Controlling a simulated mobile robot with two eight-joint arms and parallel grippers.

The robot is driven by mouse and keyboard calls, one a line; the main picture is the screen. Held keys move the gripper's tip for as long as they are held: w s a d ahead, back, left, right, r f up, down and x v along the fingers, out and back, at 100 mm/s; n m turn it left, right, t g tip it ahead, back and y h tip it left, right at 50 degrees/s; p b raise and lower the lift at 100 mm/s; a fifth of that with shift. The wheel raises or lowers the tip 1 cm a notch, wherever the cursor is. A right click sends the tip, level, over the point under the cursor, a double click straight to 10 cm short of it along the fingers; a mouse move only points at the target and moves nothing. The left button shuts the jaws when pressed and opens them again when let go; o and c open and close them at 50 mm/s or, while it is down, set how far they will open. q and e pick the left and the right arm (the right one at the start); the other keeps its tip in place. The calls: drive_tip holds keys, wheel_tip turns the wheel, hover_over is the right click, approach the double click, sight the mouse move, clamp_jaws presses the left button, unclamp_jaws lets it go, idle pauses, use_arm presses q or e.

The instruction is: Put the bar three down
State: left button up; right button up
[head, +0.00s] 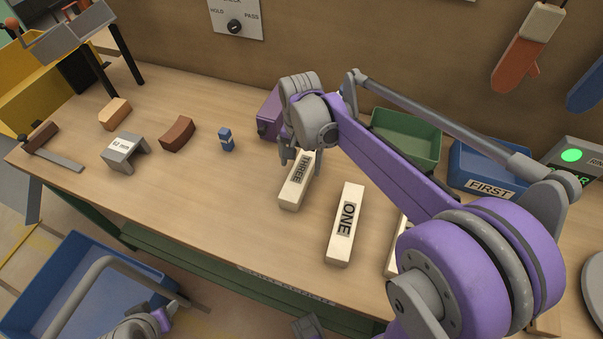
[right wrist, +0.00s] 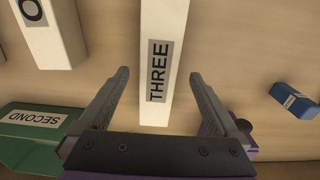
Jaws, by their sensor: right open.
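The cream bar marked THREE (head: 291,193) lies on the workbench, label up. My right gripper (head: 295,155) is over its far end. In the right wrist view the right gripper (right wrist: 160,88) is open, its fingers apart on either side of bar THREE (right wrist: 166,65), with a gap to each side. The bar marked ONE (head: 341,245) lies to its right. Another cream bar (head: 393,258) is mostly hidden behind my right arm. A grey and purple part of my left arm shows at the bottom left; its fingers cannot be made out.
A green bin (head: 408,138) and a blue bin marked FIRST (head: 484,184) stand at the back right; the wrist view shows a green bin marked SECOND (right wrist: 22,146).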

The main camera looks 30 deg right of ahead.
sight(301, 169)
wheel_tip(301, 169, down, 4)
drive_tip(key=shift+d+r, duration=0.15)
drive_tip(key=shift+r, duration=0.05)
clamp_jaws()
idle(0.4)
drive_tip(key=shift+r, duration=0.1)
